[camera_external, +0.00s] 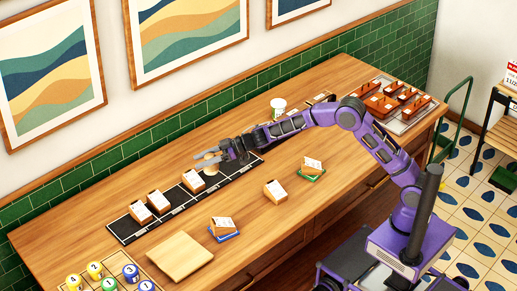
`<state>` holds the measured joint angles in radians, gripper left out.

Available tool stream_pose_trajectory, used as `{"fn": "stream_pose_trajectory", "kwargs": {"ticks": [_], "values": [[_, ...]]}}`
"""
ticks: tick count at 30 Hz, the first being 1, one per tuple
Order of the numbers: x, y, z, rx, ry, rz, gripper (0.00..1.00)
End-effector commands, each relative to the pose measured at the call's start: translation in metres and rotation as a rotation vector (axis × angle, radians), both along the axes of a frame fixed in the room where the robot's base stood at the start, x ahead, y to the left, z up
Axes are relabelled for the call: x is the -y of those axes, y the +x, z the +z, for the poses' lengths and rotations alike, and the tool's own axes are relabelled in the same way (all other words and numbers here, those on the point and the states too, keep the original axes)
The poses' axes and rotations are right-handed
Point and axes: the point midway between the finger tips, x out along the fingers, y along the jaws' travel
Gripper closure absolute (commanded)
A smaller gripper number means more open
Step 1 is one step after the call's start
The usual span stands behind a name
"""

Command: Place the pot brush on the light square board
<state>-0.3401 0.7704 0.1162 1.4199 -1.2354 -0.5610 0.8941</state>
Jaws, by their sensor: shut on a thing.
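The light square board (180,257) lies flat and bare at the front left of the wooden counter. My gripper (208,160) reaches left over the far end of the long black mat. It is shut on a small pale, roundish thing (211,157), which I take to be the pot brush. The fingers partly hide it, and its exact shape is too small to tell. The board is well apart from my gripper, nearer the front and to the left.
Several brown boxes with white labels stand on the black mat (125,231). Other such boxes sit on a blue pad (226,238), a green pad (313,178) and the bare counter. A green-white cup (278,107) is behind my arm. Numbered balls (94,269) stand left of the board.

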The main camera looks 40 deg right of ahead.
Motion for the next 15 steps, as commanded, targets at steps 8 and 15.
{"fn": "stream_pose_trajectory", "kwargs": {"ticks": [8, 15], "values": [[-0.132, -0.089, 0.006, 0.000, 0.004, 0.197, 1.00], [-0.220, -0.175, 0.011, 0.001, 0.008, 0.345, 1.00]]}}
